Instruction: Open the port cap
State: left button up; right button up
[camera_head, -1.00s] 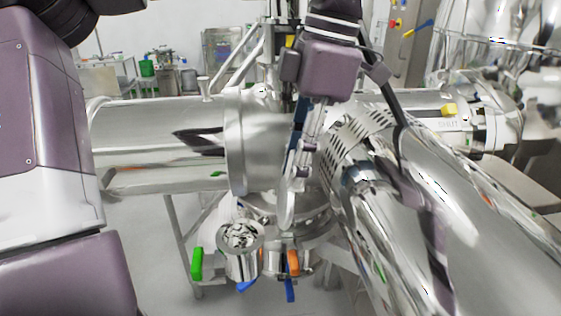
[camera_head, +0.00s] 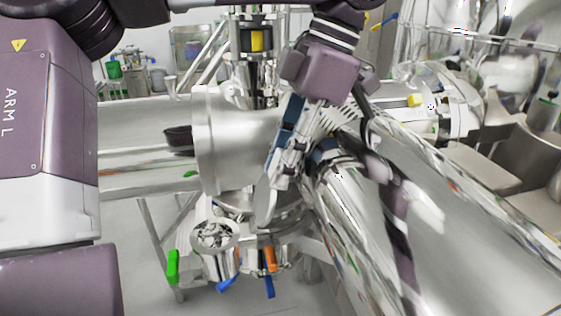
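My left gripper (camera_head: 279,170) hangs down from the top centre, in front of the steel vessel, its fingers seen side-on and overlapping. I cannot tell whether they are apart or closed. A thin, round steel plate (camera_head: 265,203), probably the port cap, shows nearly edge-on at the lower end of the fingers. I cannot tell whether they touch it or whether the cap is seated, because the gripper covers its upper part. My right gripper is not in view.
A horizontal steel cylinder (camera_head: 222,140) lies behind the gripper. A large shiny pipe (camera_head: 450,220) fills the right side. Below are a round steel fitting (camera_head: 214,236), a green handle (camera_head: 173,267), an orange handle (camera_head: 270,259) and blue handles. Floor shows at the lower left.

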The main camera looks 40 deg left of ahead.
pick_arm(q)
jog(key=o, duration=0.5)
jog(key=shift+s+f, duration=0.2)
jog(key=shift+f, duration=0.25)
jog(key=shift+w, duration=0.1)
jog(key=shift+r, duration=0.1)
jog(key=shift+r, duration=0.15)
jog(key=shift+a+r, duration=0.1)
